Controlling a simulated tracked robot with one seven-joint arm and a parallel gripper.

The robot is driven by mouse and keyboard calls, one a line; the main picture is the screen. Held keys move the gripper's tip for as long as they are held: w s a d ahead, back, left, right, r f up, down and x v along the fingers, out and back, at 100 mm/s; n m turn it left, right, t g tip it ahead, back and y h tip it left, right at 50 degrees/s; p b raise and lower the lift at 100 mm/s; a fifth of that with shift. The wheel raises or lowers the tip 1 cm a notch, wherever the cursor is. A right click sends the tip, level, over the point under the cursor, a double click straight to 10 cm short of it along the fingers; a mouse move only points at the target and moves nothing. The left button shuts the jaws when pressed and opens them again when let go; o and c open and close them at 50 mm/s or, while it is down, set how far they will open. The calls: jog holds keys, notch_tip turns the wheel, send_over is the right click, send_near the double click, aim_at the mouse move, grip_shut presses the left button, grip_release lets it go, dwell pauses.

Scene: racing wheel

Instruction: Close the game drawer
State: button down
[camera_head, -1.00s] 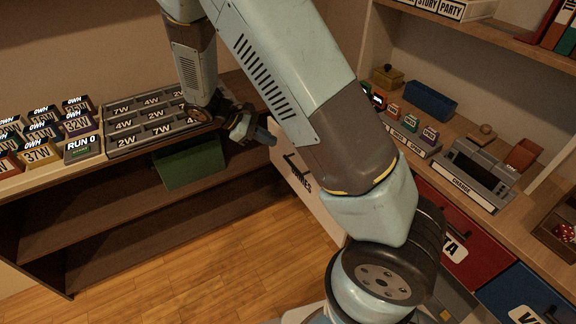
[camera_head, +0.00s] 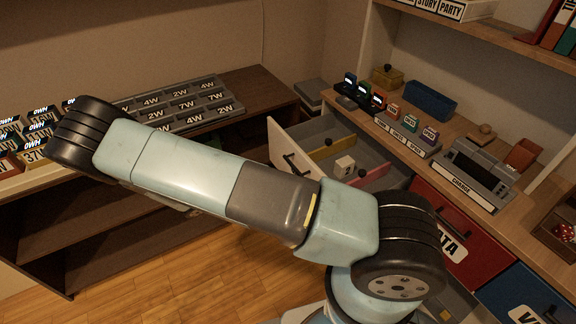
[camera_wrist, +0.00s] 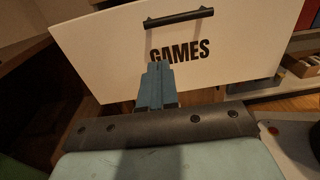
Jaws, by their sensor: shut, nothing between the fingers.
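The game drawer stands open, pulled out from the counter on the right. In the head view its white front (camera_head: 288,150) shows at its left end, with dividers and a pale block marked 2 (camera_head: 344,166) inside. In the wrist view the white front (camera_wrist: 110,50) reads GAMES and has a dark bar handle (camera_wrist: 179,18) at the top. In the head view my arm hides the gripper.
A shelf unit (camera_head: 268,88) with a grey tray of labelled slots (camera_head: 205,108) stands on the left. Red (camera_head: 470,235) and blue (camera_head: 522,290) drawers sit shut right of the game drawer. Wooden floor (camera_head: 150,290) lies open between the units.

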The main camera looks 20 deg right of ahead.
aim_at(295, 162)
jog(key=x, duration=1.4)
jog(key=shift+f, duration=0.15)
jog(key=shift+w, duration=0.1)
